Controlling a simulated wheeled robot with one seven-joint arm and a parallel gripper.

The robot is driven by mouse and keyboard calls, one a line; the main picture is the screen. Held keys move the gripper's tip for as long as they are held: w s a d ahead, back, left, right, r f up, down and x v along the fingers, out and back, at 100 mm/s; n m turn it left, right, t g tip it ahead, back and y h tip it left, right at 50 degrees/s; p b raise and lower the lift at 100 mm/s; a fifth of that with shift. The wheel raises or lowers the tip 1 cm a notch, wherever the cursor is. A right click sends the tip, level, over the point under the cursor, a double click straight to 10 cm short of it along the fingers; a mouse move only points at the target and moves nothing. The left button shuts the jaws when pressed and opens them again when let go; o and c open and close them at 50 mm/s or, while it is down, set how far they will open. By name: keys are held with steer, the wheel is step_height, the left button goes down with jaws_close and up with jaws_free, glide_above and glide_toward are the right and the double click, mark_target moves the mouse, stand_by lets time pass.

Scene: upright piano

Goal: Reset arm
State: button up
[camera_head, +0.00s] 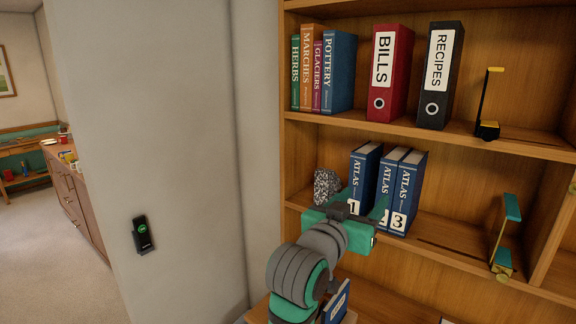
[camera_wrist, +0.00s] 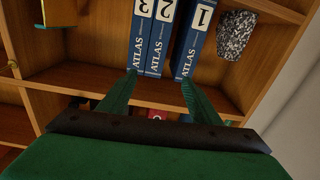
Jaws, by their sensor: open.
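My arm reaches from the bottom of the head view toward the bookcase. My gripper (camera_head: 368,205) is in front of the middle shelf, close to three blue ATLAS volumes numbered 1 (camera_head: 363,165), 2 (camera_head: 387,172) and 3 (camera_head: 407,190). In the wrist view my gripper (camera_wrist: 158,82) has its two green fingers spread apart with nothing between them. The volumes stand upright beyond the fingertips and appear upside down there. Whether a fingertip touches a spine I cannot tell. The gripper hides the lower part of volumes 1 and 2 in the head view.
A speckled stone-like block (camera_head: 326,188) stands left of the volumes. A green and brass bookend (camera_head: 505,235) is to the right. Above are a red BILLS binder (camera_head: 390,75), a black RECIPES binder (camera_head: 440,75) and a black-yellow bookend (camera_head: 487,105). A blue book (camera_head: 338,303) lies low beside my arm.

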steer(key=s+a+f+n+t+y, duration=0.1)
steer(key=a+f+n+y, duration=0.1)
steer(key=f, duration=0.8)
steer(key=a+f+n+y, duration=0.1)
steer(key=a+f+n, duration=0.15)
steer(key=f, duration=0.85)
steer(key=s+a+f+n+y, duration=0.1)
steer(key=s+a+f+y, duration=0.15)
steer(key=s+f, duration=0.5)
steer(key=s+a+f+n+y, duration=0.2)
steer(key=s+a+f, duration=0.15)
steer(key=f, duration=0.65)
steer(key=s+a+f+y, duration=0.15)
steer(key=s+f, duration=0.25)
steer(key=s, duration=0.4)
steer(key=s+a+f+y, duration=0.1)
steer(key=s+a+f, duration=0.1)
steer(key=s+f, duration=0.35)
steer(key=s+a+r+m, duration=0.1)
steer(key=s+a+r, duration=0.1)
steer(key=s, duration=1.8)
steer(key=shift+s+g, duration=0.3)
steer(key=shift+s, duration=0.05)
